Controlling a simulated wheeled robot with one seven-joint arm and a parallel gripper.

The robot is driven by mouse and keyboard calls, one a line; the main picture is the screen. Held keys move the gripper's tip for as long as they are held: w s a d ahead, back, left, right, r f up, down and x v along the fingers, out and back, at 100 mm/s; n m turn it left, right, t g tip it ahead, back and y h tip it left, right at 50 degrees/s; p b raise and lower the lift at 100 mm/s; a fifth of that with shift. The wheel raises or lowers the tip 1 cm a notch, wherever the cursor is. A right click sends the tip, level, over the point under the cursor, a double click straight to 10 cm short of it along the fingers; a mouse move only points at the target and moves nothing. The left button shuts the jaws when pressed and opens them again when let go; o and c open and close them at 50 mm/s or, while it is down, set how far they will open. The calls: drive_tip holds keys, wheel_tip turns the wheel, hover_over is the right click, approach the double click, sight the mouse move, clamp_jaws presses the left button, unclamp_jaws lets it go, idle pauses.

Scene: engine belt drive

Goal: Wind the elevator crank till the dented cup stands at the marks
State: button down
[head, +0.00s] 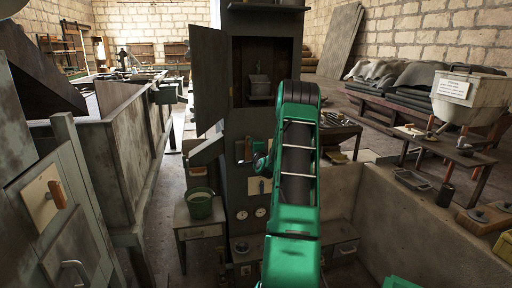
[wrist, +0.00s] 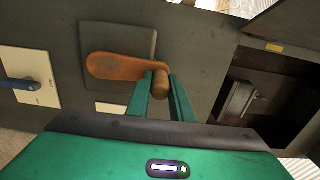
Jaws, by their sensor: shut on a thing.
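The elevator crank (wrist: 118,67) shows in the wrist view as an orange-brown arm on a dark square plate. Its brown wooden handle (wrist: 160,85) sits between the fingers of my gripper (wrist: 160,88), which is shut on it. The crank arm points to the right from its hub. In the head view my green arm hides the crank, and part of my gripper (head: 260,162) shows left of the arm. A grey cup (head: 260,86) hangs in the open opening of the tall dark cabinet; it also shows in the wrist view (wrist: 238,98). I cannot make out its dent or the marks.
The cabinet's door (head: 208,80) stands open to the left. A green bucket (head: 200,204) sits on a small stand at lower left. A pale plate with a blue lever (wrist: 30,84) is left of the crank. A low wall (head: 415,215) stands at right.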

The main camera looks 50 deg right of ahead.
drive_tip(key=shift+s+d, duration=0.1)
drive_tip(key=shift+s, duration=0.1)
drive_tip(key=c, duration=1.6)
unclamp_jaws()
drive_tip(key=shift+o, duration=0.2)
drive_tip(key=shift+w, duration=0.1)
drive_tip(key=shift+s+a, duration=0.2)
drive_tip(key=shift+a, duration=0.05)
drive_tip(key=v, duration=1)
